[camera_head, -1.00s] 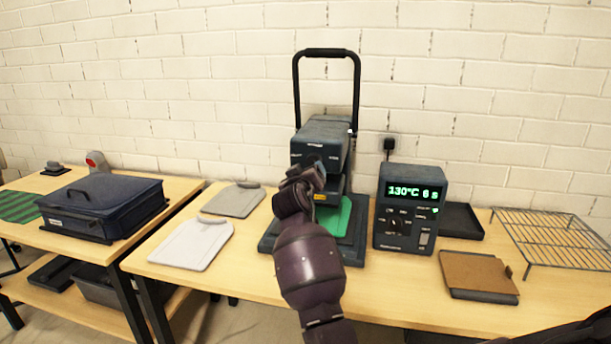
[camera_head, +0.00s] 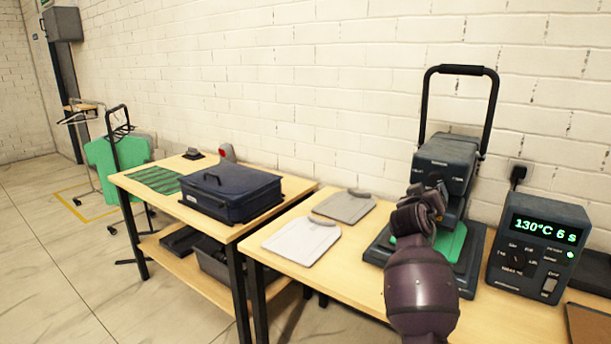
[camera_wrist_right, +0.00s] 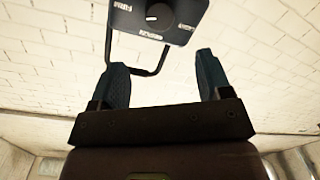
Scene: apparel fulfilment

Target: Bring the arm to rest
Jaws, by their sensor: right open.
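My right arm reaches up in front of the heat press, and its gripper (camera_head: 432,192) is beside the press head (camera_head: 447,165) in the head view. In the right wrist view the gripper (camera_wrist_right: 160,78) has its two blue fingers apart with nothing between them. The press head with its knob (camera_wrist_right: 157,18) shows beyond the fingertips, apart from them. A green piece (camera_head: 450,243) lies on the lower plate of the press, partly hidden by my arm. My left gripper is not in view.
The control box (camera_head: 538,245) reads 130°C 6 s. A dark blue case (camera_head: 231,190) and a green striped mat (camera_head: 152,179) are on the left table. A green shirt (camera_head: 115,165) hangs at a rack.

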